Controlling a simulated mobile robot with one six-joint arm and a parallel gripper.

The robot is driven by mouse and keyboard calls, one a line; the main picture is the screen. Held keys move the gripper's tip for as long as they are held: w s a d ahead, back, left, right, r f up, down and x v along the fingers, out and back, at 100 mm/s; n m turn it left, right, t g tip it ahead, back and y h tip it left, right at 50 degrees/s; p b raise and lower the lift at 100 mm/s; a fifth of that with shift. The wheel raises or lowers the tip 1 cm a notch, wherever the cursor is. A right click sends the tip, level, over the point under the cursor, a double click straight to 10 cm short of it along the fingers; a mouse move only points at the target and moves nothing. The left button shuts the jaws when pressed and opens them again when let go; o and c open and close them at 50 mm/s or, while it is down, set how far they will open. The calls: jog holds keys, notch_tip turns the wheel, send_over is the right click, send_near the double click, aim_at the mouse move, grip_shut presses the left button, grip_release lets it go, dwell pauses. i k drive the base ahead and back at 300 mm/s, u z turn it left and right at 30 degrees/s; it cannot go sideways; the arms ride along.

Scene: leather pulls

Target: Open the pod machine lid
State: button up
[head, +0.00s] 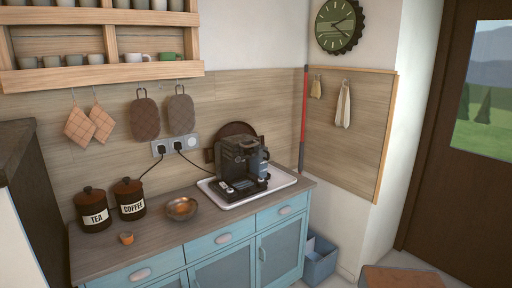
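The pod machine (241,166) is dark and boxy and stands on a white tray (283,184) on the counter, right of the middle. Its lid (240,143) is on top and looks lowered, but it is too small to be sure. A bluish clear part, perhaps a water tank (260,163), sits at its right side. A black cord runs from the machine's area to a wall socket. My gripper is not in this view.
The wooden counter (160,232) holds tea (93,209) and coffee (129,198) canisters, a copper bowl (181,208) and a small orange cup (127,239). A shelf (110,74) with cups hangs above left. A blue bin (320,262) and a stool (400,278) stand at the lower right.

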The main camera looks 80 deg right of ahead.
aim_at(239, 142)
jog(key=u, duration=0.1)
jog(key=k, duration=0.9)
jog(key=z, duration=1.25)
jog(key=i, duration=0.6)
jog(key=u, duration=0.35)
